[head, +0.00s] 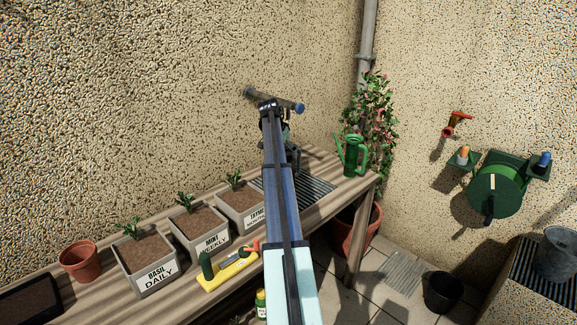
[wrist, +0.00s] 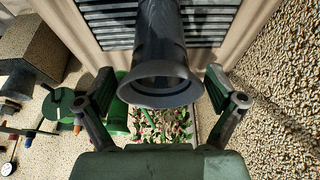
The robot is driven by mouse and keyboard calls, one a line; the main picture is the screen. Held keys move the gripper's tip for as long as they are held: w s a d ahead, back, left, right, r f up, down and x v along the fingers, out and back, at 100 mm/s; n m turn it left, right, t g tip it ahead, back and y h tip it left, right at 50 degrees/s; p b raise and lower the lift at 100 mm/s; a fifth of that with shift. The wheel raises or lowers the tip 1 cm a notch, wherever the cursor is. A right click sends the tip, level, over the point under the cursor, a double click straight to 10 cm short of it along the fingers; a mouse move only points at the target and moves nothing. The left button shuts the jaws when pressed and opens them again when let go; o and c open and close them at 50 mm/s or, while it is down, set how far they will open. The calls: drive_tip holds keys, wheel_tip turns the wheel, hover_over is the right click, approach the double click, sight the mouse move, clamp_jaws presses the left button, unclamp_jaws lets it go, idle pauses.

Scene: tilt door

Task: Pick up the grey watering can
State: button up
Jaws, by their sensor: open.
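The grey watering can (head: 293,157) stands on the slatted grate of the bench, partly hidden behind my arm in the head view. In the wrist view a dark grey can body with a flared rim (wrist: 160,50) fills the upper middle; I take it to be the same can. Its spout and handle are not clear. My gripper (wrist: 159,78) is open, with one finger on each side of the rim. I cannot tell whether either finger touches it. In the head view my gripper is mostly hidden by the arm.
A green watering can (head: 352,157) stands right of the grate. Planters labelled basil (head: 146,266) and mint (head: 203,236), another planter (head: 241,207) and a yellow tool holder (head: 227,272) line the bench. A grey vessel (head: 557,254) sits on a slatted stand, lower right.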

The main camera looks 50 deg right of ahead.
drive_tip(key=shift+x, duration=1.2)
drive_tip(key=c, duration=1.6)
drive_tip(key=shift+r, duration=0.2)
